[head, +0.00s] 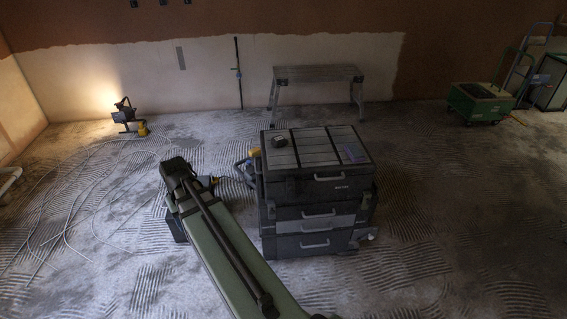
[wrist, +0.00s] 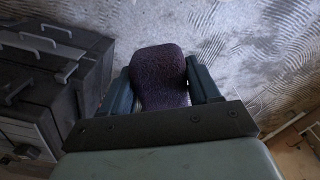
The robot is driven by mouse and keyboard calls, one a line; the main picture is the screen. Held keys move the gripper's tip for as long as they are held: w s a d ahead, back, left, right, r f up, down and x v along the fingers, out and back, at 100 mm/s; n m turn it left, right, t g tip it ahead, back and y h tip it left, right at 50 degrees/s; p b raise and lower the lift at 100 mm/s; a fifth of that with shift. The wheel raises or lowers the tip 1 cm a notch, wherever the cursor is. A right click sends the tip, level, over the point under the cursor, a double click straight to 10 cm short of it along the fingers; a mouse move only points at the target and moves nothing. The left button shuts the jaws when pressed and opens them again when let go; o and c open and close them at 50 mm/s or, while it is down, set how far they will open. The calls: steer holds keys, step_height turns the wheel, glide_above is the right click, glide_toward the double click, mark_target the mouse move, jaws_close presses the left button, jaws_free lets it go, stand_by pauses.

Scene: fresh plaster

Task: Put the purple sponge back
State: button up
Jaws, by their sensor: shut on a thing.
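The purple sponge (wrist: 160,75) shows in the wrist view, dark purple and rounded at its far end. My gripper (wrist: 158,88) is shut on it, with one finger against each side. In the head view my arm reaches forward to the left of the tool chest (head: 318,187), and my gripper and the sponge are hidden or too dark to make out there. In the wrist view the chest's drawers and handles (wrist: 45,45) stand to the left of the gripper, apart from it.
A lit work lamp (head: 127,115) with loose cables stands back left. A step bench (head: 317,76) and a green wheeled box (head: 480,102) stand behind. The floor at right is clear.

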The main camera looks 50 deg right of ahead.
steer(key=s+d+r+m, duration=0.2)
steer(key=d+m, duration=0.1)
steer(key=d, duration=1.7)
steer(key=s+d+r+m, duration=0.2)
steer(key=d+m, duration=0.1)
steer(key=d, duration=1.7)
glide_above(284, 164)
steer(key=shift+a+f, duration=0.15)
steer(key=shift+f, duration=4.4)
steer(key=shift+f, duration=0.15)
steer(key=o, duration=1)
step_height(284, 164, up, 12)
steer(key=shift+r, duration=0.2)
